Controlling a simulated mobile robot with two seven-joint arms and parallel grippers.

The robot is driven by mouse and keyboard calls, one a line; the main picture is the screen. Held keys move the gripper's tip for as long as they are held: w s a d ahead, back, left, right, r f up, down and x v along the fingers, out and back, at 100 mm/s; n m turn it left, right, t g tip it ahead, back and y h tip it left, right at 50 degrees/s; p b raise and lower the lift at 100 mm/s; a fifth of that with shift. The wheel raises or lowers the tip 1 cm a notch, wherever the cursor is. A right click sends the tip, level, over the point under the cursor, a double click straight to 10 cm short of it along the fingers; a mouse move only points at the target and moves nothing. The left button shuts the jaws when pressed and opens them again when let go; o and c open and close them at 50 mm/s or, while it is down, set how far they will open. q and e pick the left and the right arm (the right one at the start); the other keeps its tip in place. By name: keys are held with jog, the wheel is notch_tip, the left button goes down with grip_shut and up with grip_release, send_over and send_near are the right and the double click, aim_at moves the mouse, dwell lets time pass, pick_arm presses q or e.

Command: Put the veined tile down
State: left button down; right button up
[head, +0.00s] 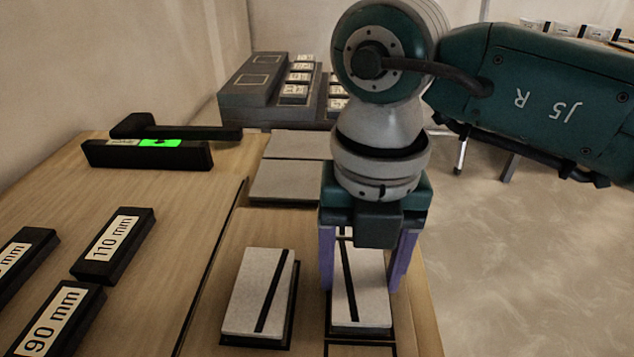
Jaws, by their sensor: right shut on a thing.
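The veined tile (369,300) is a pale slab with a dark diagonal stripe, at the lower middle of the head view. My right gripper (362,285) comes down over it from above, its purple fingers shut on the tile's left and right sides. The gripper body hides the tile's far end. The tile is low over a dark-edged spot on the wooden table; I cannot tell whether it touches down. A similar striped tile (254,290) lies to its left on a dark base, a narrow gap apart. My left gripper is not in view.
Plain grey tiles (284,181) lie behind. Black blocks labelled 110 mm (113,246) and 90 mm (62,320) stand at left. A black device with a green display (160,143) and a grey stepped rack (262,85) are farther back. The table's right edge is close to my right gripper.

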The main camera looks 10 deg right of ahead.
jog(key=o, duration=1.4)
jog(key=shift+o, duration=0.2)
